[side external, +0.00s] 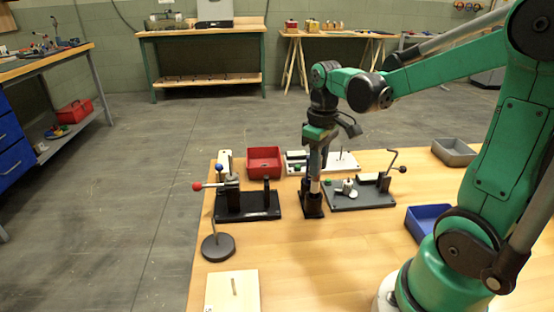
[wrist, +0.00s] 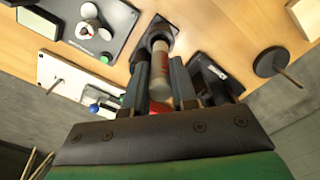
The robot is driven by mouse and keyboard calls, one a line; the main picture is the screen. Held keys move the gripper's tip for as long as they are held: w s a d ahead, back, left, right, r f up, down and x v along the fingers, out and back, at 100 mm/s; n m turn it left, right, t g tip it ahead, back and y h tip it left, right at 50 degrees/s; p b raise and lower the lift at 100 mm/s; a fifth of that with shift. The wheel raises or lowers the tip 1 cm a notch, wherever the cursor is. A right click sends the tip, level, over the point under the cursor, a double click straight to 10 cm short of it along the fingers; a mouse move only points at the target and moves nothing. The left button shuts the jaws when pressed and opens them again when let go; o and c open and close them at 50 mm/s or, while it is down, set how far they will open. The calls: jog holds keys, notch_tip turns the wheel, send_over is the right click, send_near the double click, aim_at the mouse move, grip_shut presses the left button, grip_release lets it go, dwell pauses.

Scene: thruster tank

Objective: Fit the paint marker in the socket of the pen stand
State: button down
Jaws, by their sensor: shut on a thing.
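My gripper (side external: 316,172) points straight down near the middle of the wooden table. It is shut on the paint marker, a pale grey cylinder (wrist: 161,72) with a red part close to the palm in the wrist view. The marker (side external: 315,187) is upright below the fingers in the side view. Its lower end meets the top of the black pen stand (side external: 312,206). The stand (wrist: 155,28) also shows past the marker's far end in the wrist view. The socket mouth is hidden, so I cannot tell how deep the marker sits.
A black clamp fixture (side external: 248,206) stands left of the stand, and a dark grey fixture plate (side external: 372,199) stands close on its right. A white fixture (side external: 335,167) and a red bin (side external: 264,162) are behind. A round-based post (side external: 218,248) and a wooden block (side external: 232,296) are in front left.

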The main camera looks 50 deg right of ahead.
aim_at(316, 191)
jog(key=shift+f, duration=0.2)
dwell(0.3)
jog(key=shift+f, duration=0.5)
jog(key=shift+f, duration=0.2)
jog(key=shift+f, duration=0.45)
jog(key=shift+f, duration=0.25)
dwell(0.5)
jog(key=c, duration=0.6)
grip_release()
